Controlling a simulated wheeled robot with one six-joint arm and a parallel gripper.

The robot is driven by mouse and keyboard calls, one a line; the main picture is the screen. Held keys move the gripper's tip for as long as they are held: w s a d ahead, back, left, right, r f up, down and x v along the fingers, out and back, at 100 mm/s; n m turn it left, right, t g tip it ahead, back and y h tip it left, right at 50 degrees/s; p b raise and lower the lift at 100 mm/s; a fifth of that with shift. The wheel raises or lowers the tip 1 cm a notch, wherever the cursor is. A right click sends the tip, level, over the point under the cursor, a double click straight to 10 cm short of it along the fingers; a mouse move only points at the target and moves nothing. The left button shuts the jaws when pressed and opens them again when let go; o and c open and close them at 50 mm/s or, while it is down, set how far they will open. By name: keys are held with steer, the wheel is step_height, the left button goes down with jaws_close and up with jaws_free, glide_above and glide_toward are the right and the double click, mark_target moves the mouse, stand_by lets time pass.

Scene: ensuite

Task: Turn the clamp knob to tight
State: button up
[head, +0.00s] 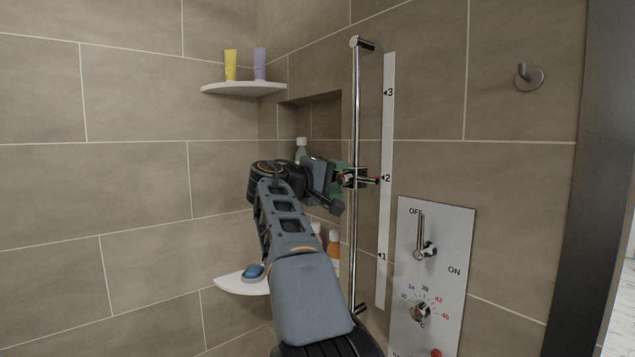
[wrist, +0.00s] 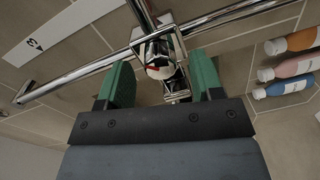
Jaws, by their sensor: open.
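The clamp (head: 358,178) sits on a vertical chrome rail (head: 355,240) beside the 2 mark of a white scale strip. My gripper (head: 341,182) reaches the clamp from the left. In the wrist view my gripper (wrist: 160,75) is open, one green finger on each side of the knob with gaps between. In the head view the knob is largely hidden by my gripper.
A control panel (head: 432,280) with a lever and temperature dial is right of the rail. A corner shelf (head: 240,285) with a blue item and a niche with bottles lie behind my arm. An upper shelf (head: 243,88) holds two tubes. A hook (head: 528,77) is at upper right.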

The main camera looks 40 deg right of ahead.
steer(key=a+b, duration=0.1)
steer(key=a, duration=1.2)
steer(key=shift+w+r, duration=0.3)
steer(key=shift+w, duration=0.15)
steer(key=shift+w, duration=0.1)
steer(key=w+a+f+n+t+y, duration=0.2)
steer(key=w+f+n+t+y, duration=0.15)
steer(key=f, duration=0.65)
steer(key=w+a+f+n+t+y, duration=0.2)
steer(key=a+f+y, duration=0.15)
steer(key=f, duration=0.65)
steer(key=s+a+f+m+y+p, duration=0.1)
steer(key=s+a+f+y, duration=0.4)
steer(key=f, duration=0.5)
steer(key=s+a+f+m+y+p, duration=0.1)
steer(key=s+a+f+y+p, duration=0.1)
steer(key=s+a+f+y, duration=0.3)
steer(key=s+a+f+g, duration=0.1)
steer(key=s+a+f, duration=0.3)
steer(key=s, duration=0.3)
steer(key=shift+s+a+f+y, duration=0.15)
steer(key=shift+a+f+y, duration=0.25)
steer(key=shift+a, duration=0.2)
steer(key=shift+a+r, duration=0.1)
steer(key=shift+r, duration=0.2)
steer(key=shift+c, duration=0.2)
